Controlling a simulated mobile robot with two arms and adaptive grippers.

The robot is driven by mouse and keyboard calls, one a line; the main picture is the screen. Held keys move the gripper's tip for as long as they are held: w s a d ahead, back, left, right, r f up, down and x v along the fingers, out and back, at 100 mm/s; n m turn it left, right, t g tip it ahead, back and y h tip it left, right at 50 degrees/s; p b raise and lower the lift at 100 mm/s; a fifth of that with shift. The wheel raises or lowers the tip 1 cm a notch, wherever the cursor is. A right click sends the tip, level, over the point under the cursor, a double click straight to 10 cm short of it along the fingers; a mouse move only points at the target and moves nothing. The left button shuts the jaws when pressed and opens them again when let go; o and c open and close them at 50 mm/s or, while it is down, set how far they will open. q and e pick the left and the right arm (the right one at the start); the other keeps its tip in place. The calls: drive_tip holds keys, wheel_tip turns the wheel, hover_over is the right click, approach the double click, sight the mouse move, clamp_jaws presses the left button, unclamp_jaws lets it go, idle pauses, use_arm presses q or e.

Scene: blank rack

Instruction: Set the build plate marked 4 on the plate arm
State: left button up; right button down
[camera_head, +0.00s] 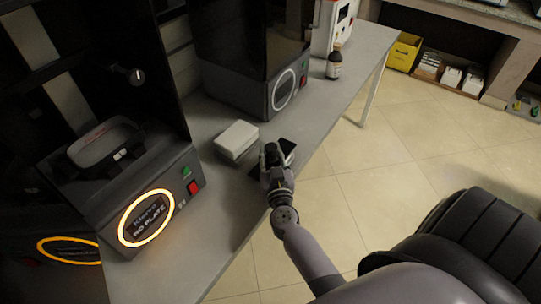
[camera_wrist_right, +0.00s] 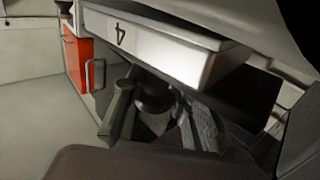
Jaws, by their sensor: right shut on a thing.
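The build plate (camera_head: 288,147) shows as a dark, pale-edged slab at my right gripper (camera_head: 271,158), above or on the bench. In the wrist view, a white block face (camera_wrist_right: 165,48) marked 4 lies close beyond the fingers. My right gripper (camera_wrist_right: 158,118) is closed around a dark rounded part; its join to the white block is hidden. The left printer (camera_head: 140,205) has a glowing ring around a screen reading "NO PLATE". A grey rounded part (camera_head: 105,143) sits inside it; I cannot tell whether this is the plate arm. My left gripper is out of view.
A white box (camera_head: 236,140) lies on the bench (camera_head: 205,270), left of my right gripper. A second dark printer (camera_head: 250,85), a brown bottle (camera_head: 334,64) and a red-and-white machine (camera_head: 333,25) stand farther back.

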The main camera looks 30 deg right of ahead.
sight(272, 155)
drive_tip(key=c, duration=1.3)
unclamp_jaws()
drive_tip(key=shift+f, duration=0.1)
drive_tip(key=shift+f+b, duration=0.15)
drive_tip(key=shift+b, duration=0.15)
drive_tip(key=shift+f+b, duration=0.2)
drive_tip(key=shift+b, duration=0.3)
drive_tip(key=p+v, duration=0.1)
drive_tip(key=v, duration=0.2)
drive_tip(key=r+p+v, duration=0.1)
drive_tip(key=p+v, duration=0.1)
drive_tip(key=shift+s+r, duration=0.1)
drive_tip(key=shift+s, duration=0.3)
drive_tip(key=p+v, duration=0.1)
drive_tip(key=v, duration=1)
drive_tip(key=shift+s+a, duration=0.2)
drive_tip(key=shift+s, duration=0.1)
